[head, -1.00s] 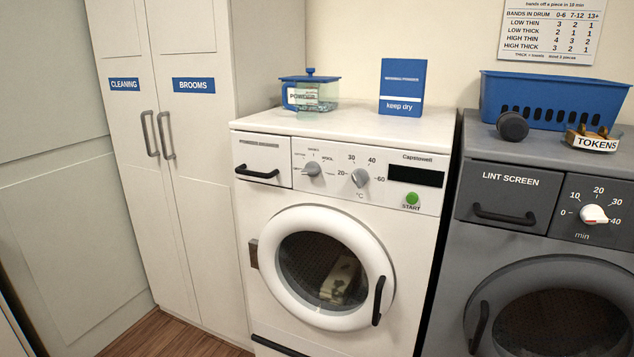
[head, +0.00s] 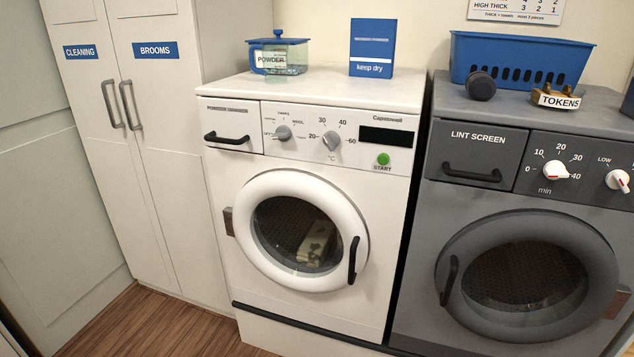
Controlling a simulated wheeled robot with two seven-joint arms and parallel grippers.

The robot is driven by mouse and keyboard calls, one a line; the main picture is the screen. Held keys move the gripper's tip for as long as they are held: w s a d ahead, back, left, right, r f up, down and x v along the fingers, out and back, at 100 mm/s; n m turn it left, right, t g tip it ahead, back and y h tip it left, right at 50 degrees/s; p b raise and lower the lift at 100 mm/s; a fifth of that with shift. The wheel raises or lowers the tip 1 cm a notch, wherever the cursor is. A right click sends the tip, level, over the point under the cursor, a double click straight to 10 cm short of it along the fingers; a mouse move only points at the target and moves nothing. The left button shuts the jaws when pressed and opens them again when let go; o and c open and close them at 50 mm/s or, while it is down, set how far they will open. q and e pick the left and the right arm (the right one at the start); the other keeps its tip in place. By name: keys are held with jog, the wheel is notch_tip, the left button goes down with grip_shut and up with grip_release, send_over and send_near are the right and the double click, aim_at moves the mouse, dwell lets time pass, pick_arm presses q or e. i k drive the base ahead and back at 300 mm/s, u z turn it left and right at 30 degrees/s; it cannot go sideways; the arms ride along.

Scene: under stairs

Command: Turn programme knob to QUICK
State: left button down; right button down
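The programme knob (head: 282,133) is a small grey dial on the white washing machine's panel (head: 300,160), between the powder drawer (head: 228,126) and the temperature knob (head: 332,141). Labels ring the programme knob, but they are too small to read surely, and I cannot tell which one it points at. The temperature knob has marks from 20 to 60. A green START button (head: 383,159) sits under the dark display (head: 386,136). The washer door (head: 247,232) is shut, with a pale patterned bundle (head: 316,243) behind its glass. Neither of my grippers is in view.
A grey dryer (head: 405,290) stands to the right, with a blue basket (head: 461,62) and a TOKENS holder (head: 557,98) on top. A powder tub (head: 278,56) and a blue box (head: 372,48) stand on the washer. White cupboards (head: 165,200) are at left. Wooden floor (head: 165,320) shows in front.

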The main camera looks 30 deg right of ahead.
aim_at(283, 133)
jog(key=u, duration=0.9)
jog(key=i, duration=0.6)
jog(key=z, duration=1)
